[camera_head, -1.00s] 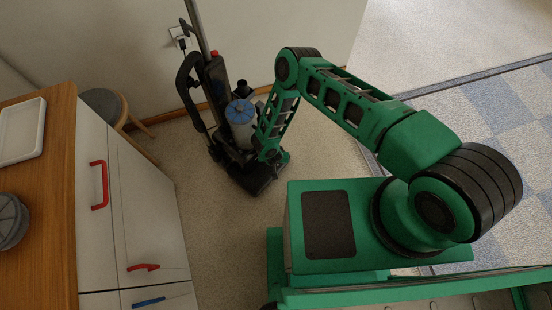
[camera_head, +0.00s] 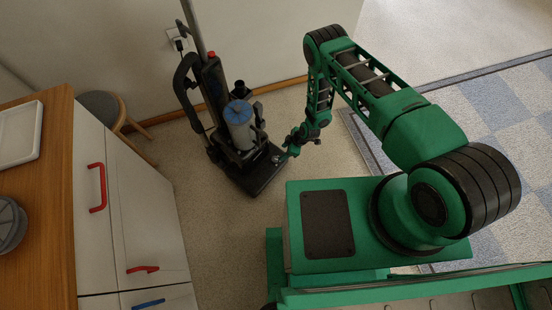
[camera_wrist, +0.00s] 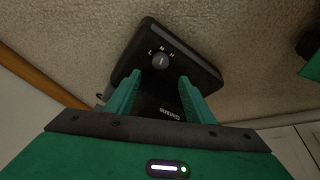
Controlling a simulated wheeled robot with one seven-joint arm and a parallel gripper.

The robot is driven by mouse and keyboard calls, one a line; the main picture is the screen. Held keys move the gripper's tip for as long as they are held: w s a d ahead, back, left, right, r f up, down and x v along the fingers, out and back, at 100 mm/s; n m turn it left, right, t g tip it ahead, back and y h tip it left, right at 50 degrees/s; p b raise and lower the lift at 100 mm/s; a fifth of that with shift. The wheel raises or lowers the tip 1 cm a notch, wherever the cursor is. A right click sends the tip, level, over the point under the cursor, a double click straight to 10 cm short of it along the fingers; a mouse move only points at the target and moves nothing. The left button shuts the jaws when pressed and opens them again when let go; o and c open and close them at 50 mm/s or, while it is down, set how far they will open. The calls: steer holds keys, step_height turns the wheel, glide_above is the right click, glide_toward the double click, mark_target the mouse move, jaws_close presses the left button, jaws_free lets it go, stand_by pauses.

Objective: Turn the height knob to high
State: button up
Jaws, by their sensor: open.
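The height knob (camera_wrist: 160,61) is a small grey dial on the dark floor head (camera_wrist: 197,62) of an upright vacuum cleaner. The vacuum (camera_head: 240,125) stands by the wall in the head view. My gripper (camera_wrist: 159,77) is open in the wrist view, with one green finger on each side of the near part of the knob. I cannot tell whether they touch it. In the head view my gripper (camera_head: 291,151) is beside the floor head's right edge.
A white cabinet (camera_head: 120,205) with red handles and a wooden top stands at the left. A stool (camera_head: 103,105) is behind it. The wall socket (camera_head: 177,41) has a plug in it. Bare carpet lies around the vacuum, and a checkered rug (camera_head: 500,115) is at the right.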

mark_target(275, 159)
steer(key=x, duration=1)
steer(key=shift+a+f, duration=0.2)
steer(key=shift+f, duration=0.1)
steer(key=c, duration=1.1)
